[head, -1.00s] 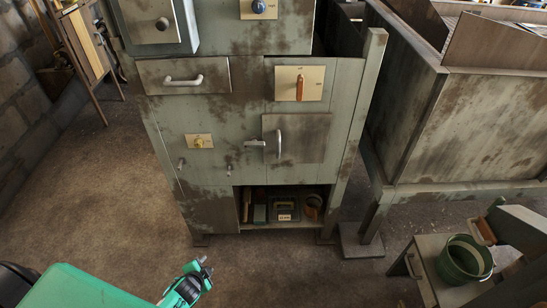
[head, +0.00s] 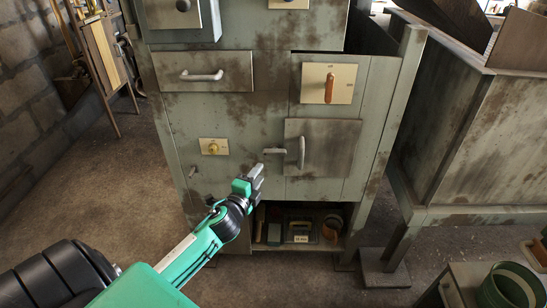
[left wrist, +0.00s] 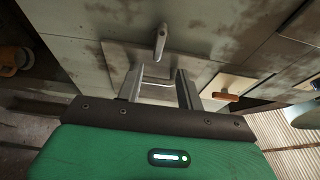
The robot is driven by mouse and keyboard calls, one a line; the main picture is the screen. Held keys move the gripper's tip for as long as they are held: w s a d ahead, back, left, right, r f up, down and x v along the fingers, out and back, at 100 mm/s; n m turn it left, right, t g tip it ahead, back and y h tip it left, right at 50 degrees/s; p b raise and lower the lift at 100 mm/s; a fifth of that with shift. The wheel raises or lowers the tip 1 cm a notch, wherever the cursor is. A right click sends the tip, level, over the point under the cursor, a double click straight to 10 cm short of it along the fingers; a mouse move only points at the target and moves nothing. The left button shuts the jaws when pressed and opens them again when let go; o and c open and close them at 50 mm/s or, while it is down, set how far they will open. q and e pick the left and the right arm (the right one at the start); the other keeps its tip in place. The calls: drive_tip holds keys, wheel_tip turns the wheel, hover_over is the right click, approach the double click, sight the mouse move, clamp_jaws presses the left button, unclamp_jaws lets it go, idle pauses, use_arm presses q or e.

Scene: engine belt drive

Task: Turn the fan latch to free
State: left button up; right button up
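A grey lever (head: 274,151) sits on the green cabinet's front, just left of a small door with an upright handle (head: 301,152). An orange lever (head: 329,88) stands upright on a beige plate above that door. I cannot read which is marked as the fan latch. My left gripper (head: 258,177) is below and slightly left of the grey lever, fingers pointing up toward the cabinet. My right gripper is out of view.
A yellow knob (head: 213,147) on a plate and a drawer handle (head: 201,75) are farther left on the cabinet. An open shelf (head: 285,250) below holds several items. A green bucket (head: 510,286) stands at lower right. A large bin (head: 490,130) is at right.

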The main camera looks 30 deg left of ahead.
sight(273, 154)
use_arm(q)
drive_tip(key=w, duration=0.3)
drive_tip(key=w+a, duration=0.1)
drive_tip(key=w, duration=0.6)
drive_tip(key=shift+w+a+f, duration=0.1)
drive_tip(key=shift+w+a, duration=0.2)
drive_tip(key=shift+a, duration=0.05)
clamp_jaws()
